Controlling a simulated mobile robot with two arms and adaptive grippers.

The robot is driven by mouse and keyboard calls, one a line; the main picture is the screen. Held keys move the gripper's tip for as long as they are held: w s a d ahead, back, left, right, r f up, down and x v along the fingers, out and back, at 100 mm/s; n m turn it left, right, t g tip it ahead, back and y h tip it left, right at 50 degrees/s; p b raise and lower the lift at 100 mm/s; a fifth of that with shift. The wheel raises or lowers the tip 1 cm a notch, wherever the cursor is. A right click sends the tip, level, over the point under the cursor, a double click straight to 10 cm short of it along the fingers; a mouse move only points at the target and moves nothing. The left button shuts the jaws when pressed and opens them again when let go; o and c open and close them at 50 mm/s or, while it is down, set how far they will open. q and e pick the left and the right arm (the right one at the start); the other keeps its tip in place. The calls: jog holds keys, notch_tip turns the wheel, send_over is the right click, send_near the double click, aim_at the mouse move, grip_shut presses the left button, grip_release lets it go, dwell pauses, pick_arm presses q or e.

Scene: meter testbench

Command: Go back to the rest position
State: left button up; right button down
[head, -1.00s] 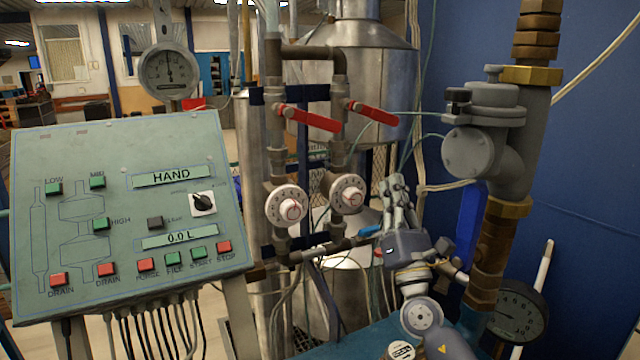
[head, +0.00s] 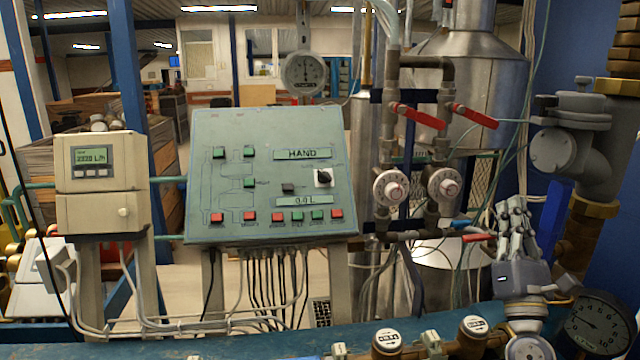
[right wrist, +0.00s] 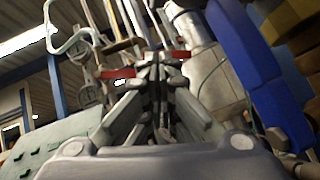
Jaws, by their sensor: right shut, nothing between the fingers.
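My right gripper (head: 514,212) is at the right of the head view, pointing up, with its fingers shut and nothing between them. It is in front of the metal tank and left of the grey valve body (head: 575,145). In the right wrist view the shut fingers (right wrist: 158,75) point up toward the pipes and red handles. My left gripper is not in view.
The green control panel (head: 210,165) stands at centre left, with a flow meter box (head: 97,165) beside it. Red valve levers (head: 420,116) and two white dials (head: 391,187) are left of my gripper. A pressure gauge (head: 597,322) is close at lower right.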

jog(key=s+d+f+m+g+h, duration=0.1)
jog(key=s+f+m+g, duration=0.35)
jog(key=f+m, duration=0.4)
jog(key=s+f+m+g+h, duration=0.2)
jog(key=s+f+m+g, duration=0.3)
jog(key=f, duration=0.6)
jog(key=s+d+f+m+g+h, duration=0.1)
jog(key=s+f+m+g, duration=0.3)
jog(key=f+m, duration=0.55)
jog(key=s+a+f+m+g+y, duration=0.2)
jog(key=s+a+f+g+y, duration=0.25)
jog(key=s+a+f, duration=0.5)
jog(key=s+a+f+m+g+y, duration=0.2)
jog(key=s+a+f+g+y, duration=0.35)
jog(key=s, duration=0.75)
notch_tip(320, 180, down, 27)
jog(key=s+h, duration=0.1)
jog(key=h, duration=0.1)
jog(key=s+d+f+g, duration=0.1)
jog(key=s+d+f, duration=0.1)
jog(key=s+f, duration=1.3)
jog(key=shift+s+f, duration=0.2)
jog(key=shift+s, duration=0.75)
